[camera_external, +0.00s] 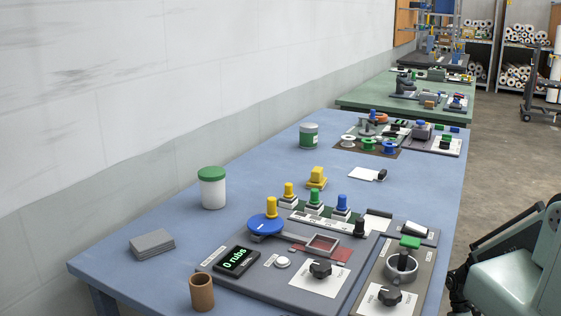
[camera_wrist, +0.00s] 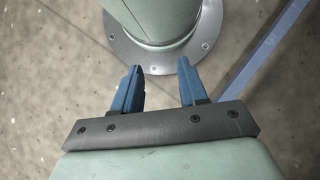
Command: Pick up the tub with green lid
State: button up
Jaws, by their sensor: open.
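The tub with green lid (camera_external: 212,188) is a white cylinder standing upright on the blue table, near the wall at the left in the external view. My gripper (camera_wrist: 158,90) shows in the wrist view with its two blue fingers apart and nothing between them. It points down over the floor and my own round base, away from the tub. The tub is not in the wrist view. In the external view only part of my arm shows at the lower right edge, and the gripper's fingers are not visible there.
A grey stack of plates (camera_external: 152,242) and a brown cup (camera_external: 201,293) stand near the tub. A green-and-white can (camera_external: 308,136) is farther back. A control board (camera_external: 290,285) with knobs and a blue disc (camera_external: 264,224) lies to the right. The blue table (camera_external: 120,258) is bare around the tub.

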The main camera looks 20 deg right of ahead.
dwell(0.4)
jog(key=o, duration=1.1)
